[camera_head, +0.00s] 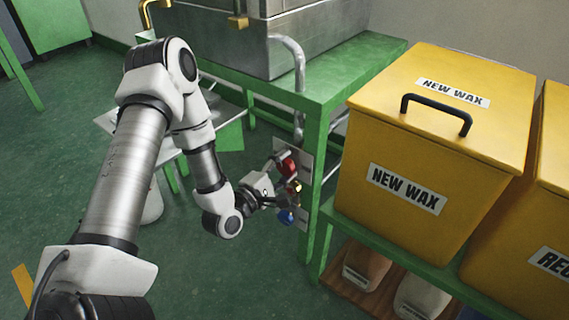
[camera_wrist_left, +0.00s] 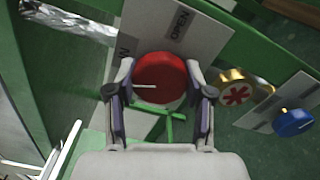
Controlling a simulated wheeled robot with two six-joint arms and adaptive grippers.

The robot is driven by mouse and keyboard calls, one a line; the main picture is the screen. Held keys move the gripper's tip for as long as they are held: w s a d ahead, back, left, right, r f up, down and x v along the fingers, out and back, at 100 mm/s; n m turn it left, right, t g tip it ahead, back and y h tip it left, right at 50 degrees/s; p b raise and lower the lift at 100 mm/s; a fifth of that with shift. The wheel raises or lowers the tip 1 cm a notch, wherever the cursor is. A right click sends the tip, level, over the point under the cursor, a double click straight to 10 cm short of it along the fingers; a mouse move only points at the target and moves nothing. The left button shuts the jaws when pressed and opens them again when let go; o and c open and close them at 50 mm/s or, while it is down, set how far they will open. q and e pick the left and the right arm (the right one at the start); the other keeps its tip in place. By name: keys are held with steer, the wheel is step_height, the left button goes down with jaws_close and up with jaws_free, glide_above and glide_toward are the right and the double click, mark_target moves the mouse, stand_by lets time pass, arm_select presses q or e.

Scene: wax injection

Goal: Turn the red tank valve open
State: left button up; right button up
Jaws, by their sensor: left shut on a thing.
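The red tank valve (camera_head: 286,164) is a round red knob on a plate at the green table's leg. In the left wrist view, the red valve (camera_wrist_left: 160,78) sits between the two fingers, with a pale line on its face. My left gripper (camera_head: 276,170) is shut on it, and the fingers (camera_wrist_left: 160,95) lie on either side of the knob. A plate behind it (camera_wrist_left: 195,30) carries dark lettering, partly hidden by the knob. My right gripper does not show in either view.
A brass valve with a red mark (camera_wrist_left: 236,94) and a blue knob (camera_wrist_left: 294,122) are close to the right. The blue knob also shows in the head view (camera_head: 285,217). A yellow NEW WAX bin (camera_head: 420,140) stands right of the green table (camera_head: 330,75).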

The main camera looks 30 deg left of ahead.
arm_select(q)
steer(key=m, duration=0.2)
steer(key=m+p, duration=0.2)
steer(key=m, duration=0.1)
steer(key=shift+r+m, duration=0.25)
steer(key=shift+m, duration=0.05)
steer(key=m+p, duration=0.3)
steer(key=m, duration=0.2)
steer(key=shift+m+p, duration=0.3)
steer(key=m+p, duration=0.4)
steer(key=m, duration=0.2)
steer(key=shift+r+p, duration=0.15)
steer(key=shift+p, duration=0.25)
steer(key=m+p, duration=0.3)
steer(key=shift+m, duration=0.4)
steer(key=shift+f+m+p, duration=0.2)
steer(key=shift+m+p, duration=0.1)
steer(key=shift+m, duration=0.2)
steer(key=o, duration=1.2)
